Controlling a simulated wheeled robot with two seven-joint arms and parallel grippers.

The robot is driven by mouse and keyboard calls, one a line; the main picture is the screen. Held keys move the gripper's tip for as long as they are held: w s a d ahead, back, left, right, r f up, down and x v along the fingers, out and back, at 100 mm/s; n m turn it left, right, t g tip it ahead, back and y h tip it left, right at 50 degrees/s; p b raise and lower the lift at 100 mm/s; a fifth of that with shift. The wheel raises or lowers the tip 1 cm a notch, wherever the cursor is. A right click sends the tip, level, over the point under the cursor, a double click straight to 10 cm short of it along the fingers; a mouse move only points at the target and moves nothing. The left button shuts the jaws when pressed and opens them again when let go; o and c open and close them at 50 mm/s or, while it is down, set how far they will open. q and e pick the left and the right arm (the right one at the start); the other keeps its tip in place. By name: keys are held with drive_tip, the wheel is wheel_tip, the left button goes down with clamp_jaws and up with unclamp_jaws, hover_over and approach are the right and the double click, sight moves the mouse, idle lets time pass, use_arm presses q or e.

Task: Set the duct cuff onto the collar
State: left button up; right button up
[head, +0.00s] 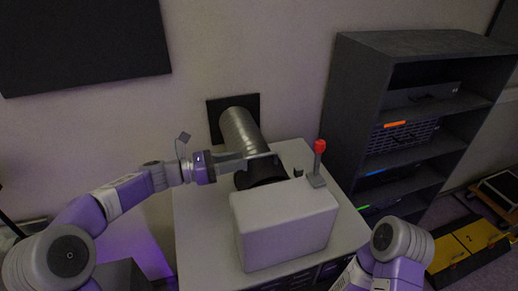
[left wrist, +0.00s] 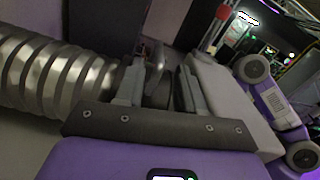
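The silver ribbed duct (head: 240,130) comes out of a dark wall plate and ends in a black duct cuff (head: 262,172) by the back of a pale box (head: 285,225). The collar cannot be made out apart from the dark parts behind the box. My left gripper (head: 262,158) reaches across the duct's end at the cuff. In the left wrist view its fingers (left wrist: 158,92) stand apart with dark material between them; whether they press on it is unclear. The duct (left wrist: 55,80) lies left of them. My right gripper is out of view; only its arm shows.
The box stands on a pale cabinet top (head: 200,230). A red-topped lever (head: 319,160) rises beside it. A dark rack (head: 400,120) stands to the right, with a yellow case (head: 470,245) on the floor. Some cabinet top is bare left of the box.

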sight(274, 153)
use_arm(q)
drive_tip(key=p+x, duration=0.1)
drive_tip(key=x, duration=0.5)
drive_tip(key=shift+w+d, duration=0.1)
drive_tip(key=shift+d, duration=0.15)
clamp_jaws()
